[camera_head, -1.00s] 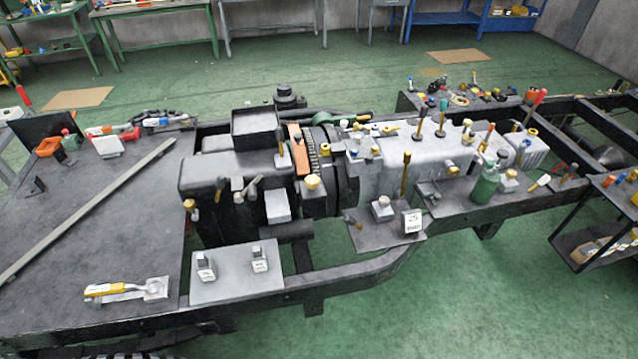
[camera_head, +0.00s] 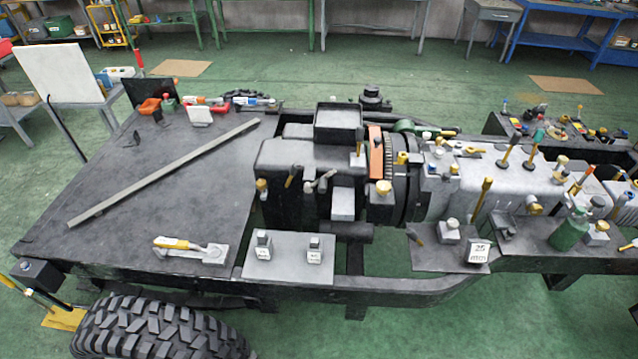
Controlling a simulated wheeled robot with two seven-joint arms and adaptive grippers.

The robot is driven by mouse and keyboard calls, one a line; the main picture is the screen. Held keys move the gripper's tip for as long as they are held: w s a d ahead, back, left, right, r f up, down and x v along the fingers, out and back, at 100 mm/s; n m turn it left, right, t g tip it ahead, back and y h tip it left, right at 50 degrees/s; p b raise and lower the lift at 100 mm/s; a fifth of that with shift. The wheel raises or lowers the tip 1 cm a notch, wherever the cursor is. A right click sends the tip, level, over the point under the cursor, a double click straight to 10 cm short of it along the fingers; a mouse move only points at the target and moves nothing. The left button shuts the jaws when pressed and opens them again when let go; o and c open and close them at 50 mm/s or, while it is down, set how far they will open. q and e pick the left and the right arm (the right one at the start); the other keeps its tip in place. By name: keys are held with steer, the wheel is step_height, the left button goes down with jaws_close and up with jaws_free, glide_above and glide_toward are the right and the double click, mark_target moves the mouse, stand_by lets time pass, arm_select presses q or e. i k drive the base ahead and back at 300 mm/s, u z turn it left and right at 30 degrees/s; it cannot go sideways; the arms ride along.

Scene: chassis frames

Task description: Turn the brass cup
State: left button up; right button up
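Several small brass-coloured fittings sit on the dark engine and gearbox assembly. A smaller brass piece (camera_head: 261,184) is on the left front of the dark block, and another brass piece (camera_head: 402,157) is in front of the ring, higher up. I cannot tell for certain which one is the task's cup. Neither of my grippers is in view, and nothing touches these pieces.
The black chassis frame (camera_head: 400,290) runs across the view, with a big tyre (camera_head: 160,330) at the lower left. A grey plate (camera_head: 289,270) holds two small blocks. A long bar (camera_head: 165,170) lies on the dark deck. Green floor is clear in front at the right.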

mark_target(261, 185)
steer(key=z, duration=1.2)
steer(key=i, duration=1.15)
steer(key=u, duration=2.5)
